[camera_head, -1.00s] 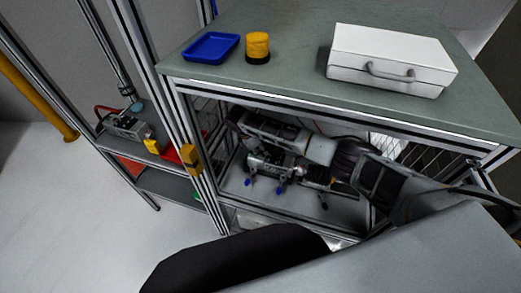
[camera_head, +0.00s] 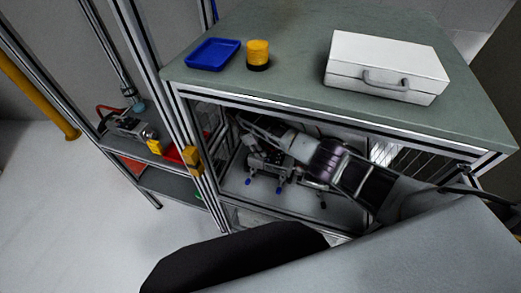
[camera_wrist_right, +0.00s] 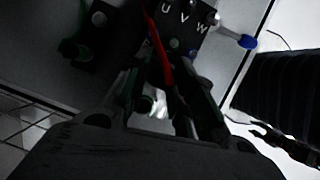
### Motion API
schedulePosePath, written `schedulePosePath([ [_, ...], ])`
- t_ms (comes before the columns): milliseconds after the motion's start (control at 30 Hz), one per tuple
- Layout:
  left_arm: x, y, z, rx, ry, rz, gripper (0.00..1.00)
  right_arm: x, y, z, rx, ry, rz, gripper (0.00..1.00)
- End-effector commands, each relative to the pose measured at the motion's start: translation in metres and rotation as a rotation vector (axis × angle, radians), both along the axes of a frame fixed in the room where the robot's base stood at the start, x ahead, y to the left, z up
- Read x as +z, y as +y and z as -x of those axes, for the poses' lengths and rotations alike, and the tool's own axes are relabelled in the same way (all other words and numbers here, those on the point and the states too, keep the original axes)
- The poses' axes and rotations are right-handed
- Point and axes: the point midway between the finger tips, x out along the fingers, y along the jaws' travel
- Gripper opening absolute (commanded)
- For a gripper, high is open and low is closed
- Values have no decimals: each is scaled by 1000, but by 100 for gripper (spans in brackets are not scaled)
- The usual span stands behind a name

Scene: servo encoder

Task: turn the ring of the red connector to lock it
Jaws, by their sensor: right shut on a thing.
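My right arm reaches from the right into the open bay under the bench. In the head view its gripper (camera_head: 247,122) is small and dark beside the servo unit (camera_head: 262,178), and its fingertips are hard to make out. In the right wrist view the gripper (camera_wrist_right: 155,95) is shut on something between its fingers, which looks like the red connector. A red lead (camera_wrist_right: 160,48) runs down to the fingers from the dark block marked U V W (camera_wrist_right: 183,22). The ring is hidden by the fingers, so its angle cannot be told. My left gripper is not in view.
The bay is framed by metal posts and a bench top (camera_head: 300,70) close above my arm. On top are a blue tray (camera_head: 211,54), a yellow-black cylinder (camera_head: 258,55) and a white case (camera_head: 385,65). A shelf (camera_head: 165,185) stands left of the bay.

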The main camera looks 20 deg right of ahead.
Motion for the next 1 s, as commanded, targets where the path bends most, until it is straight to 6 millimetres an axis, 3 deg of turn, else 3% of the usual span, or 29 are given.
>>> schedulePosePath([
  [333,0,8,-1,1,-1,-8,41,0,0,0,-3,0,1,1],
  [367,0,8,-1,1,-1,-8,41,0,0,0,-3,0,1,29],
  [500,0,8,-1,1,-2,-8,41,0,0,0,-2,0,1,47],
  [1000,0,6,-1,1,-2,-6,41,6,2,-2,-1,-2,0,48],
])
